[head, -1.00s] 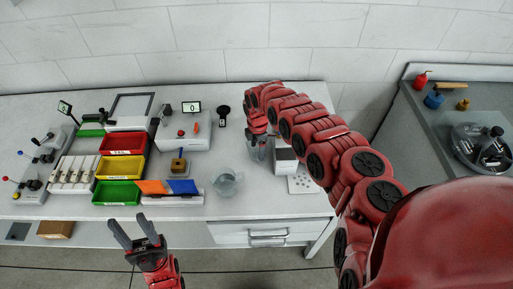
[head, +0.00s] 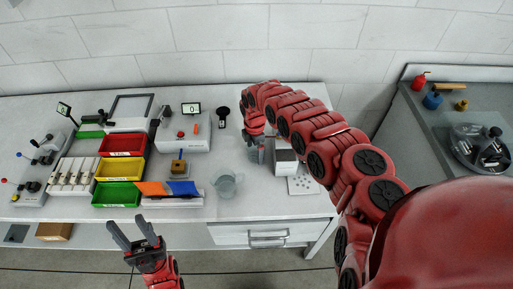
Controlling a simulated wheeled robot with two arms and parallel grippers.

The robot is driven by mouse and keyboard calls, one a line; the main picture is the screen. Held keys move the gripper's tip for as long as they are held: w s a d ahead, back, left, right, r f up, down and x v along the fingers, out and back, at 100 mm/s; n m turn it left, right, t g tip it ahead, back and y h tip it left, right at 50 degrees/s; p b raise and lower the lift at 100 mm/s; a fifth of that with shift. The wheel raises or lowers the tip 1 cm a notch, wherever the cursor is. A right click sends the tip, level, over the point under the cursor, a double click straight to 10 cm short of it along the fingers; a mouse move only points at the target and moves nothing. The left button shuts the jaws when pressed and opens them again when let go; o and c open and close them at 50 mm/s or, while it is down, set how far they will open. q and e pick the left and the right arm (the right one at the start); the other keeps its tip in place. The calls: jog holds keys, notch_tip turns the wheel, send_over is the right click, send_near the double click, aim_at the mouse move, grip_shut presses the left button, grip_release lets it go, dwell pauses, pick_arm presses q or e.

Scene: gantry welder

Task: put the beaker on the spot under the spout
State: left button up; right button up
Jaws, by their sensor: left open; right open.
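A clear glass vessel (head: 257,154), seemingly the beaker, stands on the bench just left of a white box-shaped unit (head: 285,155). It is small and partly hidden by my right gripper. My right gripper (head: 253,141) is open, with its fingers pointing down just above and beside this vessel; I cannot tell whether they touch it. A spout and the spot under it are not clearly visible; my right arm covers part of that area. My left gripper (head: 134,235) is open and empty, in front of the bench's front edge.
A larger clear jug (head: 227,184) stands near the front edge. A white dotted plate (head: 300,185) lies in front of the white unit. Red (head: 122,145), yellow (head: 119,169) and green (head: 117,195) bins stand at left. A black-topped item (head: 222,114) stands behind.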

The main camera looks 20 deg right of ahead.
jog(key=r+b, duration=0.1)
jog(key=r, duration=0.6)
jog(key=r+b, duration=0.1)
jog(key=r, duration=0.2)
jog(key=shift+w+d+r+b, duration=0.25)
jog(key=shift+w+d+b, duration=0.05)
jog(key=shift+w+d, duration=0.1)
jog(key=shift+s+r, duration=0.15)
jog(key=shift+r, duration=0.45)
jog(key=shift+f, duration=0.1)
